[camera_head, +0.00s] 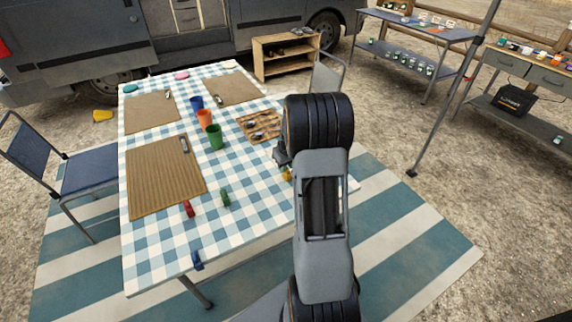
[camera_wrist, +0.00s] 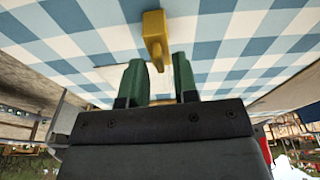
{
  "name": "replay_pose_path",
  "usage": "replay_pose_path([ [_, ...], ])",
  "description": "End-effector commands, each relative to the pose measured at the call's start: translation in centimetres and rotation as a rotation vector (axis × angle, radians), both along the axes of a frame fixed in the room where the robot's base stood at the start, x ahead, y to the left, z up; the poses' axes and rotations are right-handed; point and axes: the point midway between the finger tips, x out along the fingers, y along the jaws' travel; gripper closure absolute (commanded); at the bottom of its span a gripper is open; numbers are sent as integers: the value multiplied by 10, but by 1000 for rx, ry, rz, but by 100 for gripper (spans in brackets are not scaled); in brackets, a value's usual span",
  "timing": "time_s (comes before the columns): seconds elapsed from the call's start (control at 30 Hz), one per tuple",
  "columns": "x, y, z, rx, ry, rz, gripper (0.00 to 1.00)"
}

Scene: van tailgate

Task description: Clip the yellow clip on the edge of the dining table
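The yellow clip (camera_head: 286,174) shows over the right part of the checkered dining table (camera_head: 240,218), partly hidden by my arm. In the wrist view the yellow clip (camera_wrist: 155,40) stands out against the cloth, its narrow end by the gap between my green fingertips. My gripper (camera_wrist: 160,78) has its fingers apart, with a visible gap. I see no clear contact with the clip. In the head view my gripper (camera_head: 283,158) is mostly hidden behind my arm. A blue clip (camera_head: 197,260) sits at the table's front edge.
A red clip (camera_head: 188,208) and a green clip (camera_head: 225,197) lie near the front. Placemats, cups (camera_head: 205,119) and a wooden tray (camera_head: 268,133) occupy the table's middle and back. A chair (camera_head: 85,172) stands left. The front strip is mostly clear.

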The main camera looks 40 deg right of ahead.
Motion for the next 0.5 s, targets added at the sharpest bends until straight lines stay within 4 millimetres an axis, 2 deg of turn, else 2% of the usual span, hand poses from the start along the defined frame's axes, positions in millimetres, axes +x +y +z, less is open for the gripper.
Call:
replay_pose_path([
  [0.03, 0, 0, 0, 0, 0, 0, 77],
  [0.27, 0, 0, 0, 0, 0, 0, 99],
  [0.5, 0, 0, 3, 0, -1, 0, 100],
])
